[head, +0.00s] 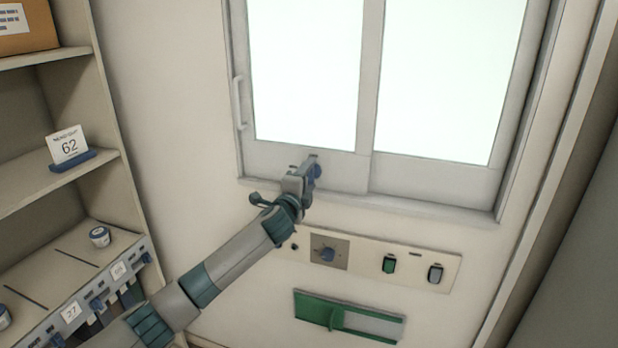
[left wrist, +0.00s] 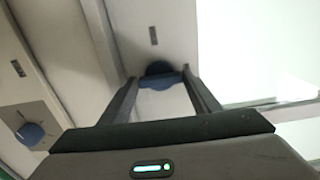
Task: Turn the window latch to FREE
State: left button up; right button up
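The blue window latch (head: 315,171) is on the lower rail of the left sash, partly hidden behind my left gripper (head: 305,170) in the head view. In the left wrist view the latch (left wrist: 158,72) has a round blue base with a wider blue handle in front. My left gripper's two fingers (left wrist: 160,80) stand apart, with the latch handle between their tips. I cannot tell whether the tips touch it. No lettering on the latch is readable. My right gripper is not in view.
Below the window is a panel with a blue knob (head: 327,254), a green switch (head: 389,264) and a dark switch (head: 435,273). Under it is a green sliding cover (head: 318,311). A shelf (head: 60,180) stands left. A white handle (head: 238,103) is on the window's left edge.

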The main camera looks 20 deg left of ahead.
pick_arm(q)
jog(key=shift+o, duration=1.1)
jog(key=shift+s, duration=0.15)
jog(key=s+b, duration=0.5)
jog(key=s, duration=1.2)
jog(key=shift+a, duration=0.3)
